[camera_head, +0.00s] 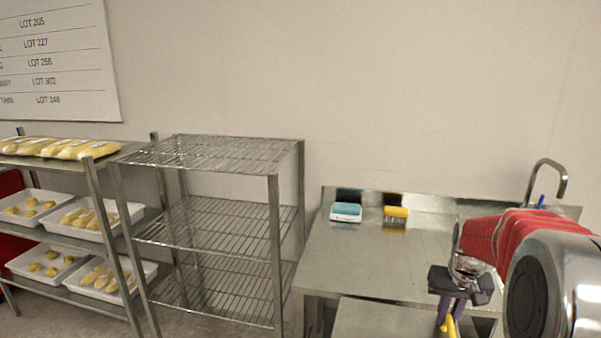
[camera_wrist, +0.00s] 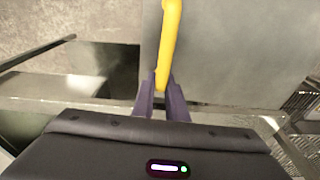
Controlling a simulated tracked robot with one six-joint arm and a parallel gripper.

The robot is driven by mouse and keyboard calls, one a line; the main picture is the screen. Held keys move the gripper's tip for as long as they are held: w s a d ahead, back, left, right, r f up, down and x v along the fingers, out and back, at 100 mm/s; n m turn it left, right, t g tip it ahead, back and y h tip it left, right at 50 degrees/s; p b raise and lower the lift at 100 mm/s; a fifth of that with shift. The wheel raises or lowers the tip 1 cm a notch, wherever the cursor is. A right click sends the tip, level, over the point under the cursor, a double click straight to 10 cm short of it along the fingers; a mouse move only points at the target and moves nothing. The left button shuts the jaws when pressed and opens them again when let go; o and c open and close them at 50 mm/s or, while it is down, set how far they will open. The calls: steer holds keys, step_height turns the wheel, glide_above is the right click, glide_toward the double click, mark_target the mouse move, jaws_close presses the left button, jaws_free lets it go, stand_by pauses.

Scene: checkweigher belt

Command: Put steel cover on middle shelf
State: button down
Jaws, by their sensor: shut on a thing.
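My gripper (camera_head: 455,312) has purple fingers shut on a yellow handle (camera_head: 450,327), low in front of the counter. The yellow handle (camera_wrist: 171,40) also shows in the wrist view, between my fingertips (camera_wrist: 162,88). A flat grey steel sheet (camera_head: 378,319) shows beside the handle and appears to be the steel cover. The sheet (camera_wrist: 235,50) also lies behind the handle in the wrist view; where the two join is hidden. The wire rack's middle shelf (camera_head: 215,225) is bare and stands to the left, apart from my gripper.
The rack's top shelf (camera_head: 215,153) and bottom shelf (camera_head: 225,295) are bare. A steel counter (camera_head: 350,255) holds a blue-and-white item (camera_head: 346,212) and a yellow item (camera_head: 396,212). A tap (camera_head: 550,165) is at right. A trolley (camera_head: 95,195) with filled white trays is left.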

mark_target(395, 318)
steer(key=shift+n, duration=0.8)
steer(key=w+a+f, duration=0.1)
steer(key=a, duration=0.2)
steer(key=w+a+f, duration=0.1)
steer(key=w+a, duration=0.1)
steer(key=a, duration=0.2)
steer(key=w+a+f, duration=0.1)
steer(key=a, duration=0.3)
steer(key=shift+w+f, duration=0.25)
steer(key=shift+f, duration=0.15)
steer(key=a+f+n, duration=0.1)
steer(key=a, duration=0.3)
steer(key=a+f, duration=0.1)
steer(key=a, duration=0.3)
steer(key=w+a+f+n, duration=0.1)
steer(key=a, duration=0.3)
steer(key=shift+a+n+y, duration=0.2)
steer(key=shift+n+y, duration=0.1)
steer(key=s+f, duration=0.4)
steer(key=f, duration=1.1)
steer(key=shift+d, duration=0.1)
